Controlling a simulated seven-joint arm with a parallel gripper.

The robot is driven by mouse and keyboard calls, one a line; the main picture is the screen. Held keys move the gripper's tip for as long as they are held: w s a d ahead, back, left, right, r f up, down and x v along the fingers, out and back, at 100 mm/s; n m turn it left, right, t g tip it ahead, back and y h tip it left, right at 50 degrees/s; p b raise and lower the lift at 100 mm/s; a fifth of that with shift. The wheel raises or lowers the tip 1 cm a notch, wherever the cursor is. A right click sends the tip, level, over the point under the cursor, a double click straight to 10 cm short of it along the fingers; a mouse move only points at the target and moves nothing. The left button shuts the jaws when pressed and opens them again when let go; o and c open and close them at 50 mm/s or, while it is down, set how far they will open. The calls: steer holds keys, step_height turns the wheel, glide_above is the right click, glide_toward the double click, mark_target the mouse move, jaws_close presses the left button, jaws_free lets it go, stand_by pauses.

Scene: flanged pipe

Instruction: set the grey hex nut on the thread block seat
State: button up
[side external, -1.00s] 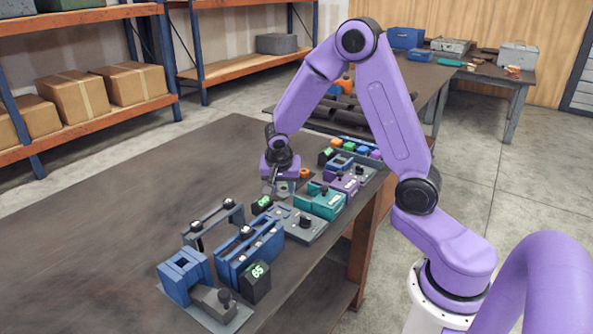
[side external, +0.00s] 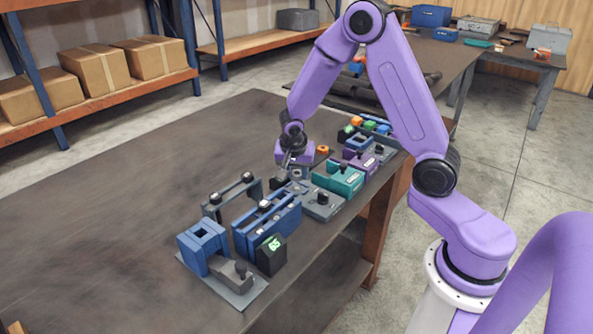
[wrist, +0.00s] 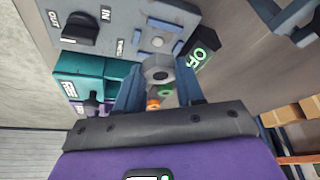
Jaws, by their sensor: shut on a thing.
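The grey hex nut (wrist: 158,71) shows in the wrist view between the two blue fingers of my gripper (wrist: 158,88), which is shut on it. Its hole faces the camera. The thread block seat (wrist: 157,41) is a grey square with a small round stud, on the grey block just beyond the nut in that view. The nut appears apart from the stud; its height above the seat is hard to judge. In the side view my gripper (side external: 287,164) is low over the bench, at the far left end of the grey block (side external: 322,204). The nut is too small there to make out clearly.
The grey block carries a black knob (wrist: 80,32) marked OUT and IN. A black display (wrist: 203,57) stands close to the right of the nut. Teal (side external: 338,180) and purple units sit beside the block. A blue rack (side external: 267,224) stands nearer. The bench's left side is clear.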

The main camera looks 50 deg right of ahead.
mark_target(295, 176)
steer(key=shift+f, duration=0.15)
stand_by(0.4)
steer(key=shift+f, duration=1.05)
steer(key=shift+f, duration=0.5)
stand_by(0.5)
steer(key=o, duration=1.6)
steer(key=shift+w+a+r, duration=0.1)
steer(key=shift+r, duration=3.4)
